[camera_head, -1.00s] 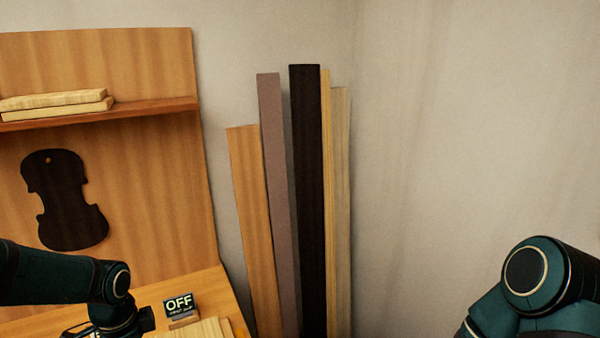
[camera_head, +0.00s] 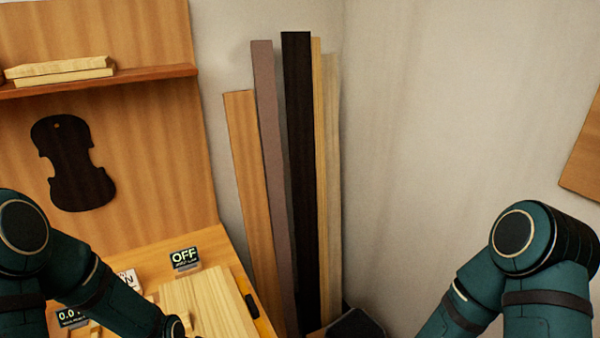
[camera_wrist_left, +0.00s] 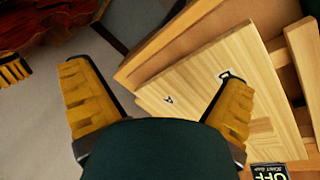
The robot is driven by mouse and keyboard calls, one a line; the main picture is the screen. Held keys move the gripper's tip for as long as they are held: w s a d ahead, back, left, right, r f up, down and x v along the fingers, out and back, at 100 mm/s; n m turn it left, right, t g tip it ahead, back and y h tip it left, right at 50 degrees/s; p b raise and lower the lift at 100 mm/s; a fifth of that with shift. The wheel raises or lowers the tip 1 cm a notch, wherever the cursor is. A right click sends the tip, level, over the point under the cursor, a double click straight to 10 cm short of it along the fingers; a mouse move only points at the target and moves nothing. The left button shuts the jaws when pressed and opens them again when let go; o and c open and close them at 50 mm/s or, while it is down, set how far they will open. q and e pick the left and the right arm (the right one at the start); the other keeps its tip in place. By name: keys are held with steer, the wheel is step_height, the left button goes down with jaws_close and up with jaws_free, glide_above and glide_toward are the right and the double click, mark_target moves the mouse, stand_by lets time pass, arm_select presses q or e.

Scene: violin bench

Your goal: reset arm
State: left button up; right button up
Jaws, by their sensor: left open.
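In the left wrist view my left gripper (camera_wrist_left: 160,110) is open and empty, with two yellow-padded fingers spread apart. Its right finger overlaps a pale wooden board (camera_wrist_left: 222,80) with small dark marks, but I cannot tell whether they touch. In the head view my left arm comes in from the lower left, and its gripper is below the picture. My right arm is at the lower right, and its gripper is out of view.
In the head view an OFF sign (camera_head: 185,258) stands behind the pale board (camera_head: 212,305) on the bench. Several tall planks (camera_head: 300,180) lean in the corner. A violin template (camera_head: 75,165) hangs on the back panel. A violin (camera_wrist_left: 45,22) shows in the left wrist view.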

arm_select(q)
steer(key=s+d+f+n+h, duration=0.1)
steer(key=s+d+f+n, duration=0.7)
steer(key=s+f, duration=0.2)
steer(key=w+d+f+m+t+b, duration=0.1)
steer(key=w+f+b, duration=0.4)
steer(key=b, duration=0.6)
steer(key=shift+w+d+f+t, duration=0.4)
steer(key=shift+w+d, duration=0.5)
steer(key=shift+w, duration=0.05)
